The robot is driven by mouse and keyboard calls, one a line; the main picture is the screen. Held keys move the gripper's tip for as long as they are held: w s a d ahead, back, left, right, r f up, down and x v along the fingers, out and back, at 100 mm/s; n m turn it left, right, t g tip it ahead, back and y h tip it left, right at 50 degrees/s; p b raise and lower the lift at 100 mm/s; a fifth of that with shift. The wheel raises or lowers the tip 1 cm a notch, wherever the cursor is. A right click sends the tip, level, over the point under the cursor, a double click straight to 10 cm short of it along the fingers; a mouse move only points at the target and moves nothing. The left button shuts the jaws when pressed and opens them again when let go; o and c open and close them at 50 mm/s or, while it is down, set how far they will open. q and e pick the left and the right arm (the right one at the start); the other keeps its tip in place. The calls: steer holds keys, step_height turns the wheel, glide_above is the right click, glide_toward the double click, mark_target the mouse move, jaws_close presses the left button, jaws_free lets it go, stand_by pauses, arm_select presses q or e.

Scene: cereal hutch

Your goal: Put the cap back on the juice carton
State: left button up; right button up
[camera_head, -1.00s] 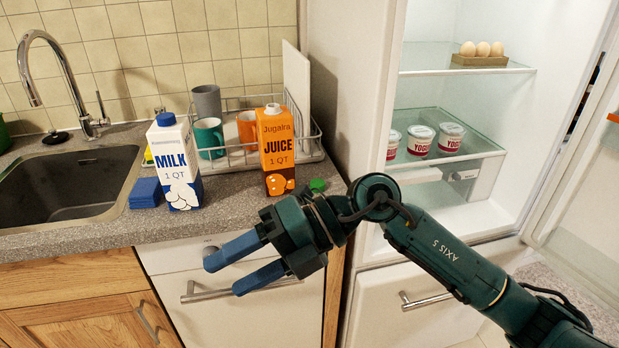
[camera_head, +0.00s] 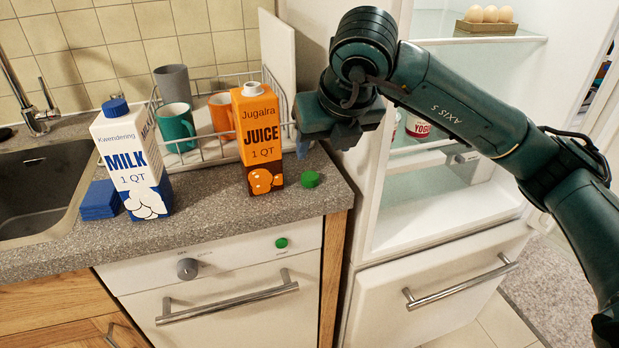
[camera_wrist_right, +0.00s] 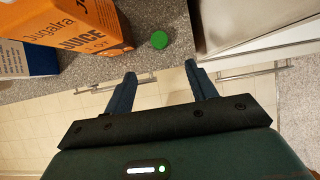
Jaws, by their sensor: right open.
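The orange juice carton (camera_head: 260,140) stands upright on the counter, its white spout on top bare. A green cap (camera_head: 311,179) lies on the counter just right of the carton's base. In the right wrist view the green cap (camera_wrist_right: 159,40) lies beyond my fingertips, beside the carton (camera_wrist_right: 75,27). My right gripper (camera_wrist_right: 163,80) is open and empty, its two blue fingers apart and short of the counter edge. In the head view the right gripper (camera_head: 303,148) is raised right of the carton, fingers partly hidden. My left gripper is not in view.
A milk carton (camera_head: 133,160) with a blue cap stands left, beside blue sponges (camera_head: 100,200). A dish rack (camera_head: 215,150) with cups is behind. The sink (camera_head: 40,190) is at left, the open fridge (camera_head: 420,215) at right. The counter's front strip is clear.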

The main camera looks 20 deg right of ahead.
glide_toward(310, 176)
steer(key=x, duration=0.3)
steer(key=shift+s+f, duration=0.2)
steer(key=shift+s, duration=0.05)
steer(key=shift+w+p+x, duration=0.25)
steer(key=shift+p+x, duration=0.3)
steer(key=shift+x, duration=2.05)
steer(key=shift+r, duration=0.15)
steer(key=c, duration=1.1)
